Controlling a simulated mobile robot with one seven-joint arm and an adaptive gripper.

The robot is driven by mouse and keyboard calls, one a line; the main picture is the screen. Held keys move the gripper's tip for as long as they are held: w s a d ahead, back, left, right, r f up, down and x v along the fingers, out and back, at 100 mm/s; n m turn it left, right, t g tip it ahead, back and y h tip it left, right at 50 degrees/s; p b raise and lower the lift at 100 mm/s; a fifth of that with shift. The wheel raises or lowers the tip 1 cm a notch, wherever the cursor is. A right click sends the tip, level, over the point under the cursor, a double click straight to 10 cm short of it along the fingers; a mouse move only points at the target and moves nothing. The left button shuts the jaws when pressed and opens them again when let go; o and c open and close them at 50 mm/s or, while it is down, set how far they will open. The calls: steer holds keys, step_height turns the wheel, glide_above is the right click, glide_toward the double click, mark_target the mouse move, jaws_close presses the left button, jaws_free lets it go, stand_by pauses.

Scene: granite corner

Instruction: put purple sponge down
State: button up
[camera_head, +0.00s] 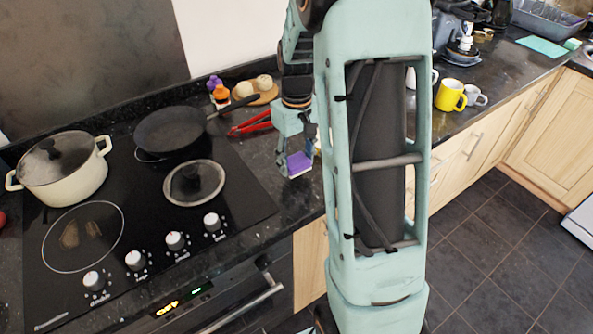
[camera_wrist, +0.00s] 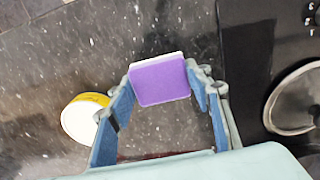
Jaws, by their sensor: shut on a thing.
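The purple sponge (camera_wrist: 160,82) has a purple face and a pale edge. It sits between the two fingertips of my gripper (camera_wrist: 163,78) in the wrist view, and the jaws are shut on it. In the head view the sponge (camera_head: 299,164) shows at the lower end of my gripper (camera_head: 297,158), over the dark granite counter (camera_head: 262,165) just right of the hob. I cannot tell whether the sponge touches the counter. My arm hides the counter to the right of the gripper.
The hob (camera_head: 150,215) carries a cream pot (camera_head: 62,175), a black pan (camera_head: 170,132) and a glass lid (camera_head: 194,183). Red-handled tongs (camera_head: 250,127) lie behind the gripper. A yellow-and-white round item (camera_wrist: 80,118) stands left of the gripper in the wrist view. Bare counter shows beyond the sponge.

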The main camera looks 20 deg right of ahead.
mark_target(297, 160)
steer(key=shift+f+b, duration=0.85)
steer(key=shift+f, duration=0.75)
steer(key=shift+f, duration=0.15)
steer(key=o, duration=1)
step_height(297, 160, up, 12)
steer(key=shift+r, duration=0.2)
